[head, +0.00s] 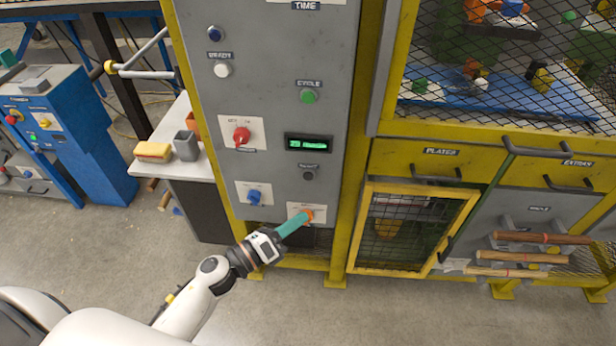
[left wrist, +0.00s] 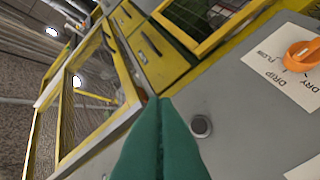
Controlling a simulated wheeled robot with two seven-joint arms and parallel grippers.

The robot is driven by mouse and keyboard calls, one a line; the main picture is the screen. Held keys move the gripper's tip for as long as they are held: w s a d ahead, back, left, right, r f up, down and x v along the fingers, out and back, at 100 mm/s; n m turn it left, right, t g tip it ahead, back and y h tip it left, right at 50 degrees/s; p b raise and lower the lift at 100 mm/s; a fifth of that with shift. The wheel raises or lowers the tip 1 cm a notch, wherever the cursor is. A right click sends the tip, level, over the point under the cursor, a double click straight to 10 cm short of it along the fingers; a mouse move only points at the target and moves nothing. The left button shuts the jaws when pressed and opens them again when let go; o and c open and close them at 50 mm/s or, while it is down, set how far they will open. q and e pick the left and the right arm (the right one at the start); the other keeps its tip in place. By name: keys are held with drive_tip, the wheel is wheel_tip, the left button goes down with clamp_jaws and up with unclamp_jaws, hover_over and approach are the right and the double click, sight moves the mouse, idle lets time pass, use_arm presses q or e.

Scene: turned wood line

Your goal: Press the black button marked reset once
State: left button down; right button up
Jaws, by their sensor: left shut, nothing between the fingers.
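The dark round button (head: 307,173) sits on the grey control panel under a small green-lit display, with a small label above it that is too blurred to read. A dark round button (left wrist: 201,126), apparently the same one, shows in the left wrist view just right of my fingers. My left gripper (head: 303,218) has teal fingers, shut and empty. In the head view its tips overlap the orange knob below the button. In the left wrist view the fingertips (left wrist: 160,98) stand apart from the button; whether they touch the panel cannot be told. My right gripper is out of view.
The orange knob (left wrist: 303,55) is on a white plate. The panel also bears a red knob (head: 241,136), a blue knob (head: 254,196), a green button (head: 308,96) and the display (head: 308,143). A yellow-framed mesh door (head: 357,230) is at right.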

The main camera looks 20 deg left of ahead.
use_arm(q)
approach(313, 178)
drive_tip(key=shift+s+d+b+x, duration=0.1)
drive_tip(key=shift+d+b+x, duration=0.05)
drive_tip(key=shift+x, duration=0.75)
drive_tip(key=shift+s+d+b+x, duration=0.1)
drive_tip(key=shift+d+b+x, duration=0.05)
drive_tip(key=shift+x, duration=0.75)
drive_tip(key=shift+s+d+b+x, duration=0.1)
drive_tip(key=shift+d+b+x, duration=0.05)
drive_tip(key=shift+x, duration=0.75)
drive_tip(key=shift+w, duration=0.15)
drive_tip(key=shift+w+a, duration=0.1)
drive_tip(key=shift+w, duration=0.15)
drive_tip(key=shift+w+a+b, duration=0.1)
drive_tip(key=shift+w+b, duration=0.2)
drive_tip(key=shift+w, duration=0.05)
idle(0.4)
drive_tip(key=shift+s, duration=0.15)
idle(0.3)
drive_tip(key=shift+s+d, duration=0.2)
drive_tip(key=shift+s, duration=0.4)
